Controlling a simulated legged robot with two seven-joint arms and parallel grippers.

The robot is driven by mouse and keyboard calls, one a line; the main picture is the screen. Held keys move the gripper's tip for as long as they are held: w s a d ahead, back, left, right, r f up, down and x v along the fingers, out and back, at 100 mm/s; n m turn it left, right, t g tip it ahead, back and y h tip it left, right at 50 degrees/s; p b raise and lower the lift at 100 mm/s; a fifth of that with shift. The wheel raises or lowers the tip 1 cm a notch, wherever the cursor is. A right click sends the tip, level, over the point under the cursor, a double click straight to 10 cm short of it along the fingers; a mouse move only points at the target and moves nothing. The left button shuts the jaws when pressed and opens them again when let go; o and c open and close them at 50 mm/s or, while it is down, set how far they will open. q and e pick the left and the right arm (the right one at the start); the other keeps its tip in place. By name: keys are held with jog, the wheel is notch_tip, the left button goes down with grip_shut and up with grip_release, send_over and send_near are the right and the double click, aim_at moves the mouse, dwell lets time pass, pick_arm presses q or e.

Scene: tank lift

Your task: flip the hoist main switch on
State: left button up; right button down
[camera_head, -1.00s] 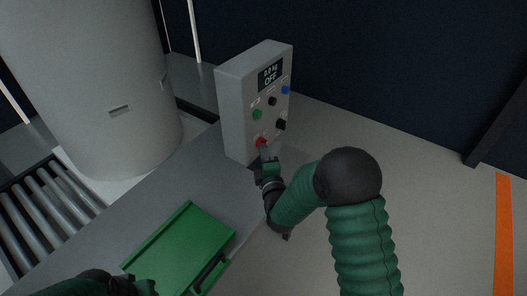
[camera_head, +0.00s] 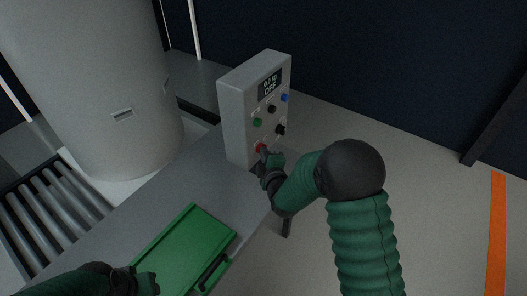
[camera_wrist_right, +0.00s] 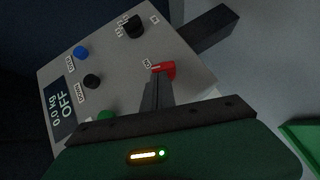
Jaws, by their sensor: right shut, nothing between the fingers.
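The grey control box (camera_head: 235,125) stands upright on the grey bench. Its display (camera_head: 269,84) reads "0.0 kg OFF". The red switch (camera_head: 260,148) sits low on the box's face; it also shows in the right wrist view (camera_wrist_right: 167,69). My right gripper (camera_head: 264,156) is shut and empty, its fingertips at the red switch. In the wrist view its fingers (camera_wrist_right: 157,86) overlap the switch's near side; whether they touch it I cannot tell. My left gripper (camera_head: 148,284) is at the bottom left, partly cut off, its fingers unclear.
Green (camera_head: 257,122), blue (camera_head: 284,98) and black (camera_head: 280,130) controls sit near the switch. A green tray (camera_head: 190,245) lies on the bench (camera_head: 125,218). A large grey tank (camera_head: 95,90) and a roller conveyor (camera_head: 50,205) are at left. The floor at right is clear.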

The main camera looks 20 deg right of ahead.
jog(key=shift+w+d+r+m+g+y+p, duration=0.2)
jog(key=shift+r+m+g+y+p, duration=0.35)
jog(key=shift+p, duration=0.45)
jog(key=shift+w+d+r+m+g+y+p, duration=0.1)
jog(key=shift+d+r+m+g+y+p, duration=0.2)
jog(key=shift+g+p, duration=0.55)
jog(key=shift+w+d+r+m+g+y+p, duration=0.15)
jog(key=shift+r+m+g+y+p, duration=0.35)
jog(key=shift+p, duration=0.7)
jog(key=shift+r, duration=0.1)
